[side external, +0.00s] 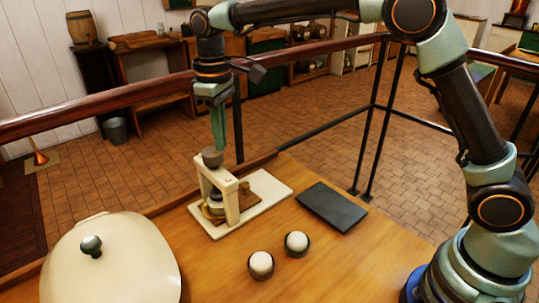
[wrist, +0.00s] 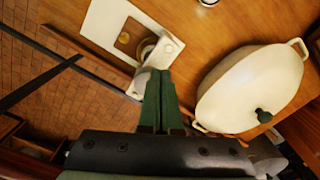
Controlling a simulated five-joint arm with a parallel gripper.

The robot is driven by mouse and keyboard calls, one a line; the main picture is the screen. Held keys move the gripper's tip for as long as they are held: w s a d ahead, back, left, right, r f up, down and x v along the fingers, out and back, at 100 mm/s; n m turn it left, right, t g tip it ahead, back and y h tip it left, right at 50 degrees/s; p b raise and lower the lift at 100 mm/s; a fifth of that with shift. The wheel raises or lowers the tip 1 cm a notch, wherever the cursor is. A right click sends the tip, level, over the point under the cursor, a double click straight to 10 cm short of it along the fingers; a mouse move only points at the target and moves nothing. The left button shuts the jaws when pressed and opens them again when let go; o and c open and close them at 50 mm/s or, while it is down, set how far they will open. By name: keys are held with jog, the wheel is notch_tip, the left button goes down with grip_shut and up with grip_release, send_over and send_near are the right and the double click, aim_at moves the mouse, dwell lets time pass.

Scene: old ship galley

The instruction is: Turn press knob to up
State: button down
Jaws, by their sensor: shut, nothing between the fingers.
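The press is a cream upright frame (side external: 230,198) on a pale base plate (side external: 265,190), with a brass-coloured part beneath it. The press knob (side external: 212,157) is a grey-brown round piece on top of the frame. My gripper (side external: 218,147) points straight down with its green fingers together, right at the top of the knob. I cannot tell whether the fingertips touch it. In the wrist view the shut fingers (wrist: 160,76) reach to the press frame (wrist: 167,49).
A large cream lidded pot (side external: 135,262) stands at the front left of the wooden table. Two round white-topped pieces (side external: 261,264) (side external: 297,243) and a dark flat slab (side external: 333,207) lie to the right. A dark red rail (side external: 110,106) runs behind the table.

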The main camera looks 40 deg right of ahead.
jog(key=shift+f, duration=1.75)
jog(key=shift+w, duration=0.3)
jog(key=shift+d, duration=0.3)
jog(key=shift+w+d, duration=0.2)
jog(key=shift+d, duration=0.25)
jog(key=shift+w+d+r, duration=0.1)
jog(key=shift+w+d, duration=0.35)
jog(key=shift+w, duration=0.05)
jog(key=shift+d, duration=0.1)
